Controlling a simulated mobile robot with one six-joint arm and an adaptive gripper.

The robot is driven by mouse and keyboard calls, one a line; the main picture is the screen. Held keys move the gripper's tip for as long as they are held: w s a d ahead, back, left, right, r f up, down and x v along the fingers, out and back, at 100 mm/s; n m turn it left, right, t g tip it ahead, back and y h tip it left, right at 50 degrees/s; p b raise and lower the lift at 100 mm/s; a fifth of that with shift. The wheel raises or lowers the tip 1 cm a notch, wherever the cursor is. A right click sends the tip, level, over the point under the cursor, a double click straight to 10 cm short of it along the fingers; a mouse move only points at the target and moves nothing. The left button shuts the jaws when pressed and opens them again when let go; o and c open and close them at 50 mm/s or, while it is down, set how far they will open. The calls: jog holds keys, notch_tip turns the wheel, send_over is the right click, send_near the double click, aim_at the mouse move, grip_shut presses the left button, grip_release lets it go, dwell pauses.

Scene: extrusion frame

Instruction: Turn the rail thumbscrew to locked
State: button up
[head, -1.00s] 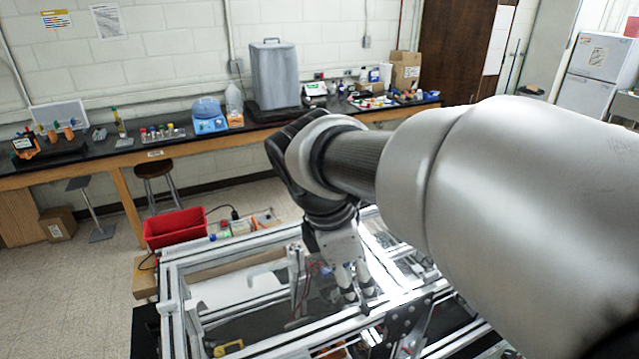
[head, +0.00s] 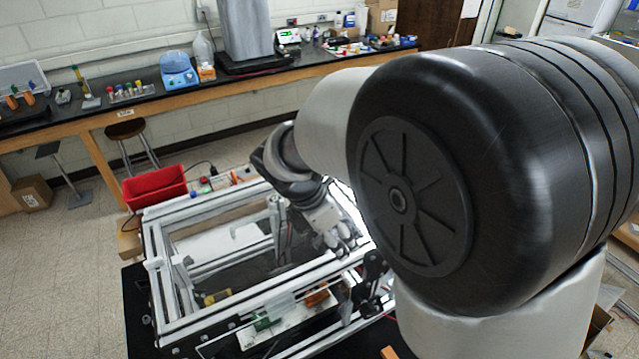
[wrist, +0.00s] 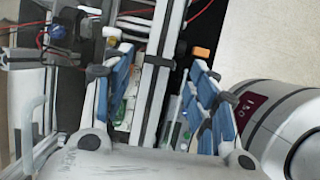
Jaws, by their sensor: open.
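My gripper (head: 338,243) is open, fingers pointing down over the front right part of the aluminium extrusion frame (head: 255,305). In the wrist view, the blue-padded fingers (wrist: 163,65) stand apart, one on each side of a silver rail (wrist: 153,105). Nothing is held between them. A small dark piece (wrist: 157,61) crosses the rail between the fingertips; I cannot tell whether it is the thumbscrew. I cannot make out the thumbscrew or its setting for sure in either view. My own arm hides the right part of the frame in the head view.
A red bin (head: 154,187) stands behind the frame at the left. A yellow item (head: 217,296) lies inside the frame. Red wires and a dark block (wrist: 62,29) are left of the rail in the wrist view. An orange piece (wrist: 201,52) lies right of it.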

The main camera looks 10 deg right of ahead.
aim_at(343, 247)
jog(key=shift+x, duration=2.05)
jog(key=shift+c, duration=0.3)
jog(key=c, duration=1)
